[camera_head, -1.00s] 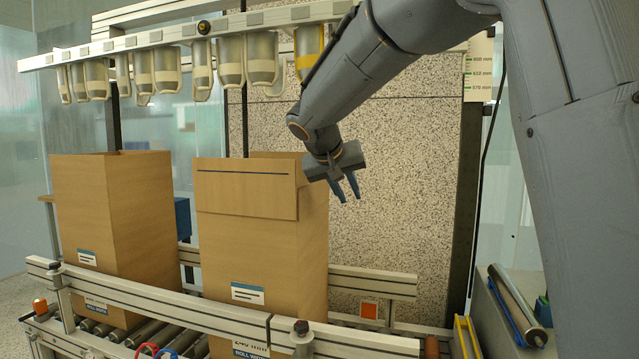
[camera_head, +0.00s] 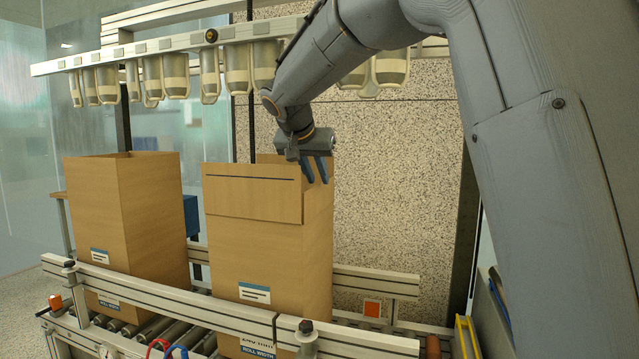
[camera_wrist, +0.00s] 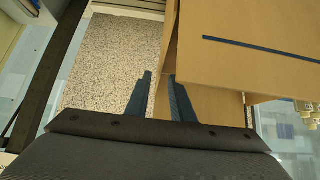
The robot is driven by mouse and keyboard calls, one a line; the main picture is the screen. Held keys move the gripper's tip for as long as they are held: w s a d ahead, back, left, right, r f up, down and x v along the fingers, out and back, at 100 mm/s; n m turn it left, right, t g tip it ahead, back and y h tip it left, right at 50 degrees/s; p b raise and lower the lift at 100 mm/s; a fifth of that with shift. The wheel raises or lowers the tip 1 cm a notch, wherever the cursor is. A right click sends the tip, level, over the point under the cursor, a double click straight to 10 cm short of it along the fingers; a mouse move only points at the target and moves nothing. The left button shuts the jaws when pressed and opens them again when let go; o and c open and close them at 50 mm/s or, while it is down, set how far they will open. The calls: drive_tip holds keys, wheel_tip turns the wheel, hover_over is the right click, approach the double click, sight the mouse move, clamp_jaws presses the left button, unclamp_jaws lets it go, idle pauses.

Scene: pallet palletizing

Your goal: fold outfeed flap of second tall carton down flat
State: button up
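Two tall brown cartons stand upright on the roller conveyor. The second tall carton (camera_head: 268,255) is the right one. Its near flap (camera_head: 252,198), with a dark line, hangs down over the front face. The right side panel (camera_head: 321,215) rises to the top edge beside my gripper. My gripper (camera_head: 316,172) is at the carton's upper right corner, fingers pointing down, apart and empty-looking. In the wrist view the gripper (camera_wrist: 163,90) shows a gap between its fingers, with a brown carton edge running between them. Whether it touches the fingers, I cannot tell.
The first carton (camera_head: 125,215) stands open to the left. A guide rail (camera_head: 230,317) runs along the conveyor's front. A rack of hanging cups (camera_head: 165,75) spans above and behind.

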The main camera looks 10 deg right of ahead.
sight(321, 197)
drive_tip(key=shift+p+x, duration=0.35)
drive_tip(key=shift+x, duration=1.95)
clamp_jaws()
drive_tip(key=shift+d+r, duration=0.1)
